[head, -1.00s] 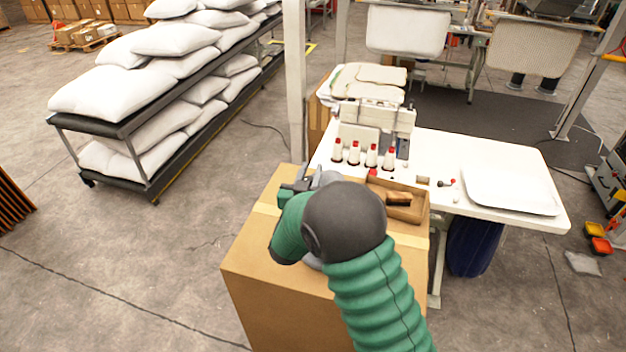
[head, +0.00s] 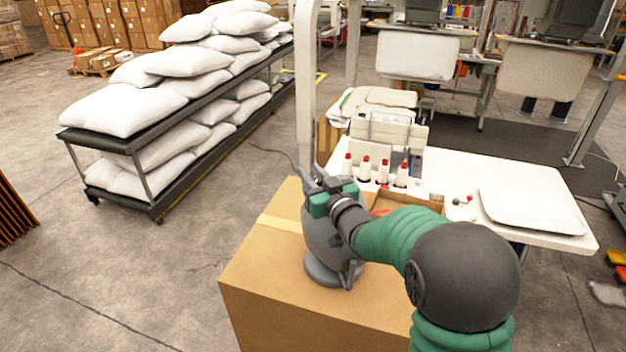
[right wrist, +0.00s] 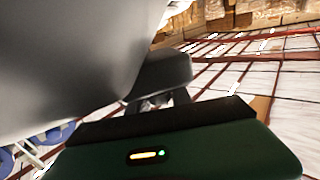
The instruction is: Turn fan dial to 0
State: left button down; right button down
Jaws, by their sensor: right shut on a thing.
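A grey fan (head: 318,238) stands on its round base on top of a cardboard box (head: 275,285). My right gripper (head: 322,182) is at the upper part of the fan and shut on it. The exact part between the fingers is hidden, and I cannot make out the dial or its setting. In the right wrist view the fan's smooth grey body (right wrist: 60,60) fills the upper left, close against the gripper (right wrist: 160,85). My left gripper is not in view.
A wooden tray (head: 405,202) is partly hidden behind my arm. A rack of pillows (head: 140,110) stands at left, with open floor between.

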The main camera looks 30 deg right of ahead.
jog(key=shift+r, duration=0.15)
dwell(0.3)
jog(key=c, duration=1.4)
grip_release()
jog(key=shift+w, duration=0.1)
jog(key=shift+c, duration=0.2)
jog(key=shift+o, duration=1.3)
jog(key=shift+w, duration=0.15)
jog(key=s+a+b, duration=0.1)
jog(key=s+b, duration=0.4)
jog(key=s, duration=1.1)
jog(key=shift+s+f+b, duration=0.25)
jog(key=shift+s+b, duration=0.15)
